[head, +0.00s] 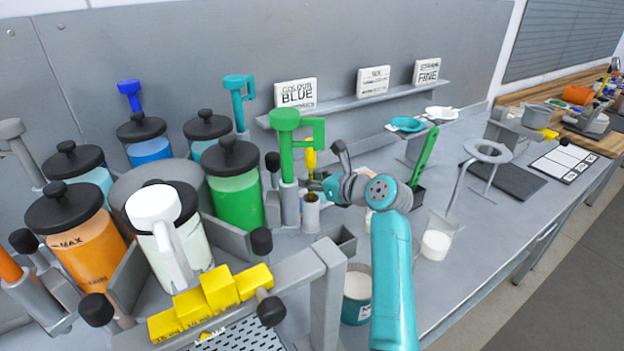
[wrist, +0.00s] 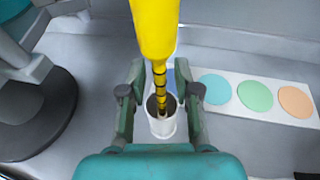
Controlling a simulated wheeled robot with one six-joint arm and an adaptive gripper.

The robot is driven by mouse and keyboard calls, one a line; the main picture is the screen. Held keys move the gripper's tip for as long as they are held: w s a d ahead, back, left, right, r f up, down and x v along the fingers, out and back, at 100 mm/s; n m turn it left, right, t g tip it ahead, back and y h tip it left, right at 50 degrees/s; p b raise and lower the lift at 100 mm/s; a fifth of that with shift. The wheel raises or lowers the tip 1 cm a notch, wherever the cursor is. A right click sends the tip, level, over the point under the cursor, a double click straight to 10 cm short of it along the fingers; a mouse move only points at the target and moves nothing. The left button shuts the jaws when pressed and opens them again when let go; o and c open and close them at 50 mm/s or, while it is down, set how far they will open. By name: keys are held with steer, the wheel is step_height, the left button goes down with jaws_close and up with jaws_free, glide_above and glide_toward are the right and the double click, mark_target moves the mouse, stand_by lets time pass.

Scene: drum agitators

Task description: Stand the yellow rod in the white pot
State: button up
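The yellow rod (head: 310,160) is upright above the white pot (head: 312,216) in the head view. In the wrist view the rod (wrist: 154,28) has a thick yellow top and a thin, dark-banded lower part. Its lower end goes into the mouth of the pot (wrist: 162,128); whether it touches the bottom is hidden. My gripper (head: 313,186) is beside the rod just above the pot. In the wrist view my gripper's fingers (wrist: 160,96) stand apart on either side of the thin part, with gaps between them and the rod.
A green crank-shaped agitator (head: 286,145) stands close left of the pot, by the green drum (head: 236,190). A small grey bin (head: 340,242) is in front right. A card with coloured discs (wrist: 255,97) lies right in the wrist view. The bench further right has free room.

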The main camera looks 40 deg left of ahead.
steer(key=shift+r, duration=0.2)
steer(key=v, duration=1.2)
